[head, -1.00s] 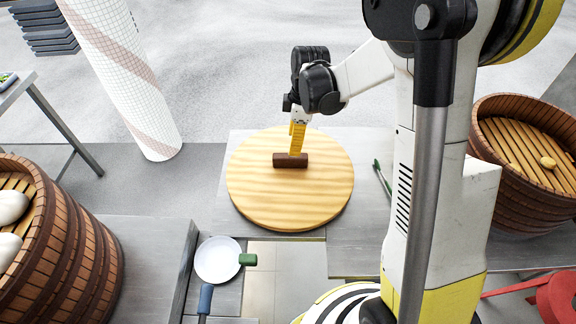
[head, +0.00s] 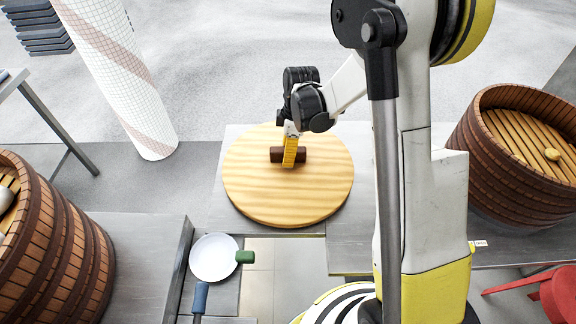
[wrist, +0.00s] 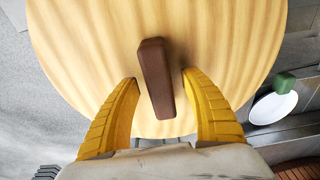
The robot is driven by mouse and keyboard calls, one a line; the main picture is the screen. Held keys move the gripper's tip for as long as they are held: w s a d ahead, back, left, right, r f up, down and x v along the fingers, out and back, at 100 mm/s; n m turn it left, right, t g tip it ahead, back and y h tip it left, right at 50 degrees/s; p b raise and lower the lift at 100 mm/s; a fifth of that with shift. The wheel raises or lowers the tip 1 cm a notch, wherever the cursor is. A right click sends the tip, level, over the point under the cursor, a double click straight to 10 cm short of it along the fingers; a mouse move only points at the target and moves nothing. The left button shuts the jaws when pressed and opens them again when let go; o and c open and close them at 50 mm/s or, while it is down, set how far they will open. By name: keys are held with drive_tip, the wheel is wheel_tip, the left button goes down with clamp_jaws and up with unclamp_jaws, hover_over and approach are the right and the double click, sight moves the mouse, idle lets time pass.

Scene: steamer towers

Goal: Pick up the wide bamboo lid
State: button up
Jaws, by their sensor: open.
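The wide bamboo lid (head: 250,190) is a round, pale wooden disc lying flat on a grey table, with a dark brown block handle (head: 320,155) at its middle. In the wrist view the lid (wrist: 90,50) fills the upper part and its handle (wrist: 155,80) stands between my fingers. My gripper (head: 290,163) is at the handle, pointing down. In the wrist view its two yellow fingers (wrist: 159,80) are spread, one on each side of the handle, with a gap to each. The handle's lower end lies between the fingertips.
A large wooden steamer (head: 60,245) stands at the left and another steamer (head: 485,165) with a slatted floor at the right. A white pan (head: 213,258) with blue and green handles sits below the lid. A white patterned column (head: 115,75) rises behind. The grey table (head: 350,235) has free room.

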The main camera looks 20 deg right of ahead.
drive_tip(key=shift+f+b, duration=0.25)
drive_tip(key=shift+b, duration=0.05)
idle(0.4)
clamp_jaws()
